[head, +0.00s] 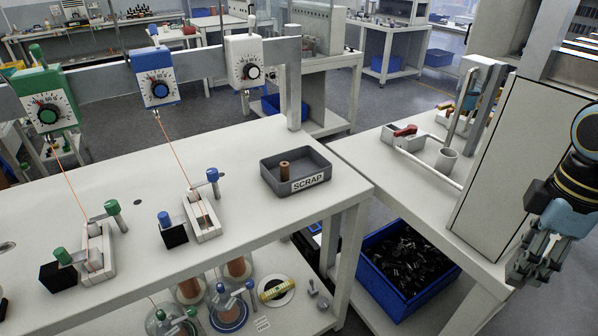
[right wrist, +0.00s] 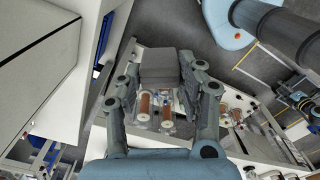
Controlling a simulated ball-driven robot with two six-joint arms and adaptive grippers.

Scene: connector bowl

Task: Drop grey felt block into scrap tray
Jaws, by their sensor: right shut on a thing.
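The grey felt block (right wrist: 160,68) is between the fingers of my right gripper (right wrist: 158,80) in the right wrist view, gripped near the fingertips. In the head view my right gripper (head: 537,264) hangs at the far right edge, pointing down, and I cannot make out the block there. The scrap tray (head: 308,183) is a dark grey open tray labelled SCRAP near the right end of the white bench. A small brown cylinder (head: 284,168) stands in it. My right gripper is well to the right of the tray and apart from it. My left gripper is not in view.
A tall pale cabinet (head: 520,165) stands beside my right arm. A side table (head: 395,165) holds a white fixture with a cup (head: 445,158). A blue bin (head: 408,270) of dark parts sits below. Green and blue dial units (head: 157,78) with threads hang over the bench.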

